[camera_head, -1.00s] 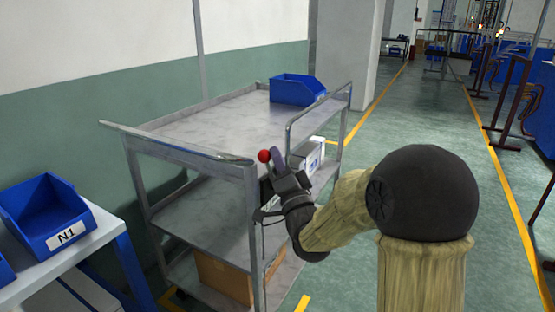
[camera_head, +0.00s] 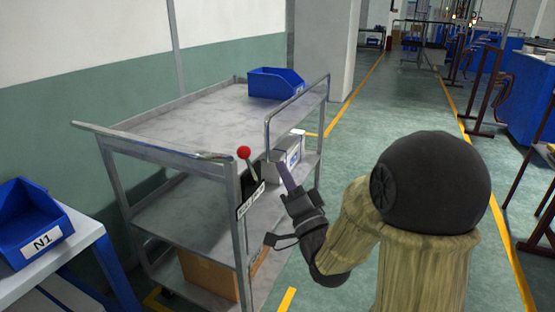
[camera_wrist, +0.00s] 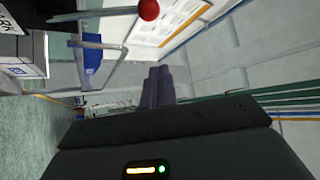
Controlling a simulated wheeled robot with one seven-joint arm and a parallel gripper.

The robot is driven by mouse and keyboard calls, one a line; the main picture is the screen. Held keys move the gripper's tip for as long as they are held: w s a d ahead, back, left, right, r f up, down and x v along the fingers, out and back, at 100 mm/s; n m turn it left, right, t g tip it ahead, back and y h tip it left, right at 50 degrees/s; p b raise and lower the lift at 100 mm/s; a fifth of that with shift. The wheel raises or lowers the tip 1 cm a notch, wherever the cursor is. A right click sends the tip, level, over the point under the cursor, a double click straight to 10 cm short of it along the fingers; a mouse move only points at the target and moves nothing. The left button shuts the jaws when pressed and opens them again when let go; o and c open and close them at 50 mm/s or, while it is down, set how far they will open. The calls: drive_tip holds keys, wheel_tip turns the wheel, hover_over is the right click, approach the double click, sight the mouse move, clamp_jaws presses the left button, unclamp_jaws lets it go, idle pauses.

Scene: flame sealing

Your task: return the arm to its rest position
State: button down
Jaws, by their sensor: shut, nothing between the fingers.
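My gripper (camera_head: 284,174) is in front of the right end of a grey metal cart (camera_head: 190,112) in the head view. Its dark fingers are together with nothing between them and point up and to the left. They also show, shut, in the wrist view (camera_wrist: 158,84). My arm bends back from the gripper to the right. A lever with a red ball (camera_head: 244,152) stands at the cart's near corner, left of the gripper and apart from it. The red ball also shows at the top of the wrist view (camera_wrist: 149,9).
A blue bin (camera_head: 275,83) sits on the cart's top shelf. A white box (camera_head: 288,152) and a cardboard box (camera_head: 208,274) are on lower shelves. A blue bin marked N1 (camera_head: 30,222) stands on a table at left. Green floor right of the cart is open.

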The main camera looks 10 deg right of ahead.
drive_tip(key=shift+s+d+f, duration=0.1)
drive_tip(key=shift+s+f, duration=0.1)
drive_tip(key=shift+s, duration=0.2)
wheel_tip(320, 180, down, 15)
drive_tip(key=d+n+g+h, duration=0.35)
drive_tip(key=g+h, duration=0.25)
drive_tip(key=g, duration=0.4)
drive_tip(key=s+f+n+g+h, duration=0.1)
drive_tip(key=s+f+n+g, duration=0.1)
drive_tip(key=s+f+g, duration=0.45)
drive_tip(key=s+f+n+g, duration=0.2)
drive_tip(key=s+n+g, duration=0.1)
drive_tip(key=s, duration=0.7)
wheel_tip(320, 180, up, 33)
drive_tip(key=p, duration=3.2)
drive_tip(key=shift+d+p, duration=0.4)
drive_tip(key=shift+d, duration=0.05)
